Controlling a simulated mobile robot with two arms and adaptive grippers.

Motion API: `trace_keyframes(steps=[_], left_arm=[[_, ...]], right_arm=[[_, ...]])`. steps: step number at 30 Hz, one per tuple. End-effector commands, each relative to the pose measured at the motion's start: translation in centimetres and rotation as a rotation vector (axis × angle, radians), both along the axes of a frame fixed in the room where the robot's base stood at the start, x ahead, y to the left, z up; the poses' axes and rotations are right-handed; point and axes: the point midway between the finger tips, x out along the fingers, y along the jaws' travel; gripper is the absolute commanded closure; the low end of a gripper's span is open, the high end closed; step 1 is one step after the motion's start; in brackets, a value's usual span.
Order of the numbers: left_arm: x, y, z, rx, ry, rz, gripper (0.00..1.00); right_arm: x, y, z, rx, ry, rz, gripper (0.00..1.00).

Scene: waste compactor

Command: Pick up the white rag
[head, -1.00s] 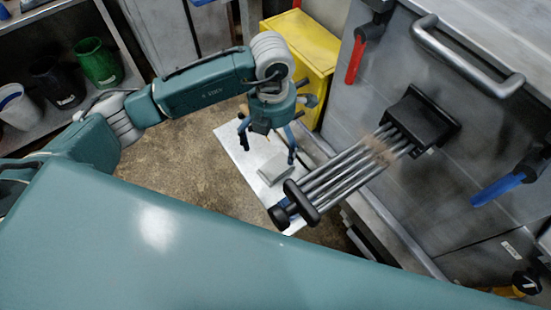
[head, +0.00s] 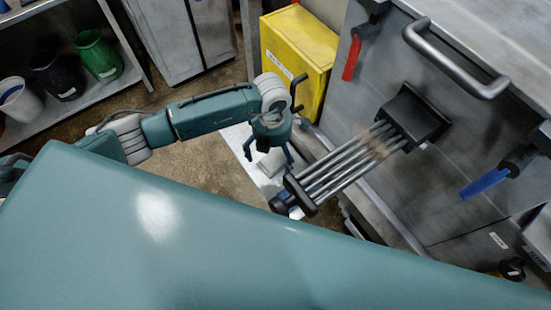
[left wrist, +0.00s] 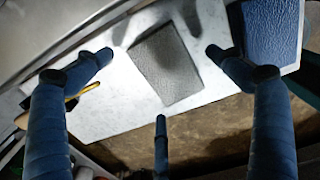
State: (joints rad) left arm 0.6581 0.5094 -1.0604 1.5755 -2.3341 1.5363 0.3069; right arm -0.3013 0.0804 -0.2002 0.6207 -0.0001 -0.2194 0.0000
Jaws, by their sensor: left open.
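My right gripper is in neither view.
A blue textured piece (left wrist: 272,30) lies right of the rag. A rack of metal rods (head: 350,163) juts from the grey machine (head: 400,60) close to my left gripper. A yellow box (head: 297,50) stands behind. Cups (head: 98,57) sit on a shelf at left.

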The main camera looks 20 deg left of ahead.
Motion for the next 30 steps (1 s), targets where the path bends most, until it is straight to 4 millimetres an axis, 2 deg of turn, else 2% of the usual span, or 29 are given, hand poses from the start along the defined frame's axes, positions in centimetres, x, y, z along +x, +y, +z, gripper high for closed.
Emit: trace_keyframes(steps=[2,9,23,26,30], left_arm=[[0.0,0.0,0.0,0.000,0.000,0.000,0.06],[0.0,0.0,0.0,0.000,0.000,0.000,0.51],[0.1,0.0,0.5,0.000,-0.001,0.000,0.51],[0.1,0.0,1.3,-0.001,-0.003,0.001,0.51],[0.2,0.0,3.6,-0.001,-0.007,-0.001,0.52]], right_arm=[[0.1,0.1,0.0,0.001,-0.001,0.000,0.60],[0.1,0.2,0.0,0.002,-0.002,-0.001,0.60],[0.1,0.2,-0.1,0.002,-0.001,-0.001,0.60],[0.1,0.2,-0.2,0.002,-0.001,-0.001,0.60],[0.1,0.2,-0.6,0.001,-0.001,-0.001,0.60]])
